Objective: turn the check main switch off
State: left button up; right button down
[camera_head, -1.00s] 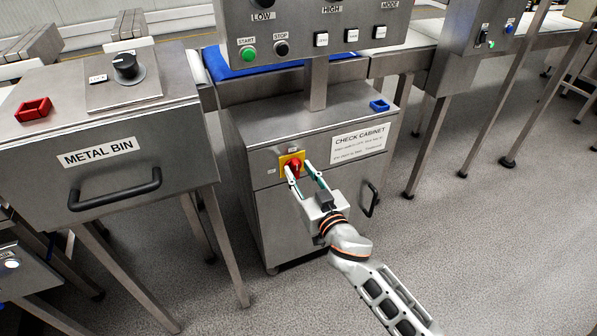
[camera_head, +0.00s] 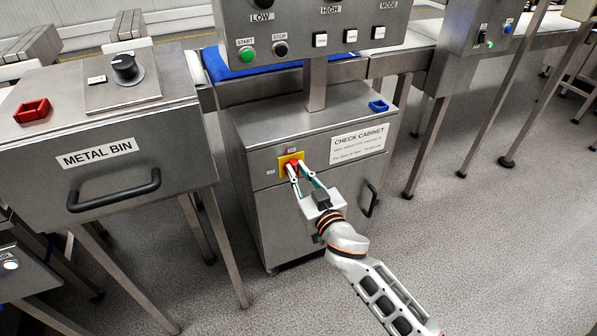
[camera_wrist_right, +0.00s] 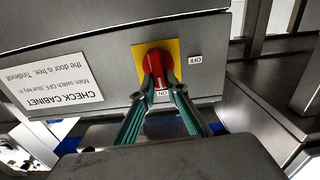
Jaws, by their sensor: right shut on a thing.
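The check main switch is a red knob (camera_head: 292,164) on a yellow plate (camera_head: 283,160), on the front of the steel check cabinet (camera_head: 255,135). It also shows in the right wrist view, as a red knob (camera_wrist_right: 158,62) on a yellow plate (camera_wrist_right: 141,50). There, an ON label (camera_wrist_right: 162,93) lies by the fingers and an OFF label (camera_wrist_right: 195,60) to the right. The knob's white mark faces ON. My right gripper (camera_head: 296,167) is shut on the knob, one finger on each side; the fingers (camera_wrist_right: 160,84) partly cover it. My left gripper is not in view.
A black door handle (camera_head: 370,198) is to the right of my right gripper. A blue ring-shaped piece (camera_head: 379,106) lies on the cabinet top. The metal bin (camera_head: 130,185) stands to the left. The floor in front is clear.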

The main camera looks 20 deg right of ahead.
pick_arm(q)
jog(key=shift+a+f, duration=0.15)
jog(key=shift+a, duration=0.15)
pick_arm(e)
jog(key=n, duration=0.5)
jog(key=a+f+n, duration=0.1)
jog(key=n, duration=1.1)
jog(key=shift+a+f, duration=0.25)
jog(key=shift+f, duration=0.1)
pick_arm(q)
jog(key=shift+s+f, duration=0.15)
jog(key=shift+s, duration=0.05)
pick_arm(e)
jog(key=shift+n, duration=0.3)
jog(key=c, duration=2)
grip_release()
jog(key=shift+s, duration=0.1)
jog(key=s, duration=1.2)
jog(key=shift+d, duration=0.25)
